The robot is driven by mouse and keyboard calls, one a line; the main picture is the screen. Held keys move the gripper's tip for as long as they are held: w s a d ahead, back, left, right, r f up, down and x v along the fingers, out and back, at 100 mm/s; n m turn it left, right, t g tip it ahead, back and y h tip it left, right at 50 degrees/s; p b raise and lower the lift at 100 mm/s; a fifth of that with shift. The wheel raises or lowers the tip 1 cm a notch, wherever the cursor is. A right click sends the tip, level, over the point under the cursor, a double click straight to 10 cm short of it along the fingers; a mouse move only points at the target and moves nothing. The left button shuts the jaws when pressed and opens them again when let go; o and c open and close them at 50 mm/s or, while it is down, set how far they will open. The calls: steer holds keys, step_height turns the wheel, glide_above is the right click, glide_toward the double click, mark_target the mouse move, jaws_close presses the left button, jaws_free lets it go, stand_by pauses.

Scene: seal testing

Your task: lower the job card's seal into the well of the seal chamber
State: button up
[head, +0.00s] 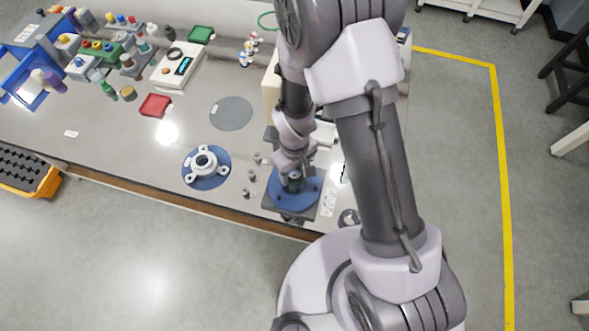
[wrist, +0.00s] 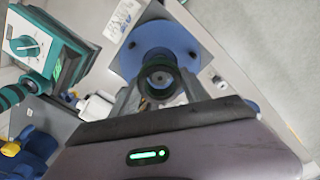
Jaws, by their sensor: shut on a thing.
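My gripper (head: 293,172) points down over the blue round top (head: 312,190) of what looks like the seal chamber, a dark squarish unit near the bench's front edge. In the wrist view, my gripper (wrist: 160,84) is shut on a dark ring-shaped seal (wrist: 160,69) with a grey centre. The seal lines up with the middle of the blue round top (wrist: 133,57). The well is hidden behind the seal and fingers, so I cannot tell whether the seal is above it or partly in it. A white printed job card (head: 328,203) lies right of the chamber; it also shows in the wrist view (wrist: 122,19).
A white three-lobed flange (head: 204,161) sits on a blue disc to the left, with several small grey pieces (head: 252,175) between. A grey round mat (head: 231,113) lies behind. A teal meter (wrist: 45,45) is close on the left in the wrist view.

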steer(key=shift+f+b, duration=0.55)
steer(key=shift+f, duration=0.15)
steer(key=o, duration=1.7)
steer(key=shift+r+p, duration=1.85)
steer(key=shift+r, duration=0.7)
